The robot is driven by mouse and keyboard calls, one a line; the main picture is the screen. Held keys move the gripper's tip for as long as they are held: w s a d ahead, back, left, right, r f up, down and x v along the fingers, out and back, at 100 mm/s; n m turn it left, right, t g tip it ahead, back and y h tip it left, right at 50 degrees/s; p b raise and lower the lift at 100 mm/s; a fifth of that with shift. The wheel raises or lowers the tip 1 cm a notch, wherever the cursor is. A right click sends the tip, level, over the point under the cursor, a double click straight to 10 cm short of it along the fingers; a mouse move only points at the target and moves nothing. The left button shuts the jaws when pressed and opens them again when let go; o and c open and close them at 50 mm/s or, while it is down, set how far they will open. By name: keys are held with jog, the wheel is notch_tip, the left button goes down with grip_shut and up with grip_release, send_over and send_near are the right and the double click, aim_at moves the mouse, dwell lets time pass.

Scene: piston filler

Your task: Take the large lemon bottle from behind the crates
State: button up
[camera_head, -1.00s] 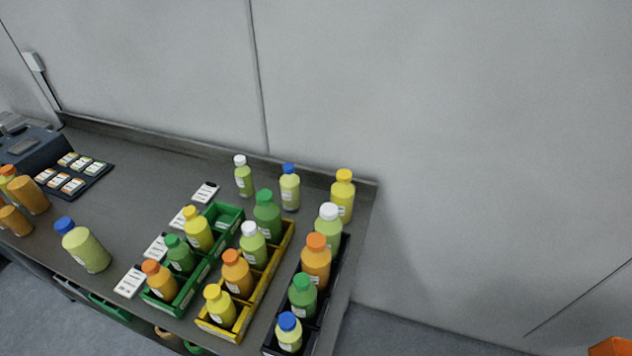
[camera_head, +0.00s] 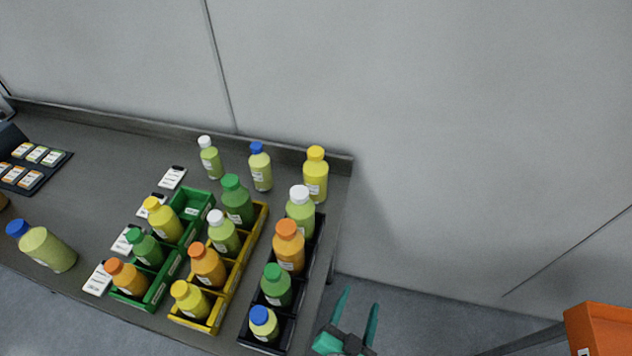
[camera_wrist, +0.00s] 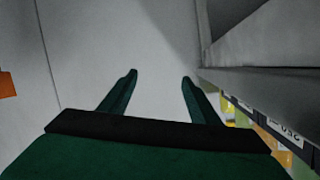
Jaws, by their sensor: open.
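The large lemon bottle (camera_head: 316,178), yellow with a yellow cap, stands upright at the back right corner of the grey table, behind the black crate (camera_head: 262,347). A white-capped bottle in that crate stands close in front of it and may hide its foot. My teal gripper (camera_head: 360,300) is open and empty at the bottom of the head view, off the table's right edge, well to the front and right of the bottle. In the wrist view, the open fingers (camera_wrist: 159,77) have only pale wall or floor between them. I cannot pick out the lemon bottle there.
The green crate (camera_head: 195,203) and yellow crate (camera_head: 243,268) hold several bottles. A blue-capped bottle (camera_head: 261,170) and a white-capped bottle (camera_head: 210,160) stand behind them, left of the lemon bottle. A wall rises behind the table. An orange box (camera_head: 600,335) is at lower right.

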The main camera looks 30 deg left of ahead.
jog(key=w+a+r+n+y, duration=0.1)
jog(key=w+a+r+y, duration=0.15)
jog(key=w, duration=0.35)
jog(key=w+a+r+n+y, duration=0.1)
jog(key=w+a+r, duration=0.15)
jog(key=w, duration=0.25)
jog(key=n+g+y, duration=0.7)
jog(key=n+g, duration=0.3)
jog(key=n, duration=0.4)
send_near(321, 159)
jog(key=a, duration=0.2)
jog(key=shift+h, duration=0.35)
jog(key=x, duration=0.5)
jog(key=shift+w+a+f, duration=0.2)
jog(key=shift+a, duration=0.1)
jog(key=x, duration=0.4)
jog(key=shift+w+f, duration=0.25)
jog(key=shift+w, duration=0.05)
jog(key=shift+s+a, duration=0.15)
jog(key=shift+a, duration=0.2)
jog(key=shift+d, duration=0.15)
grip_shut()
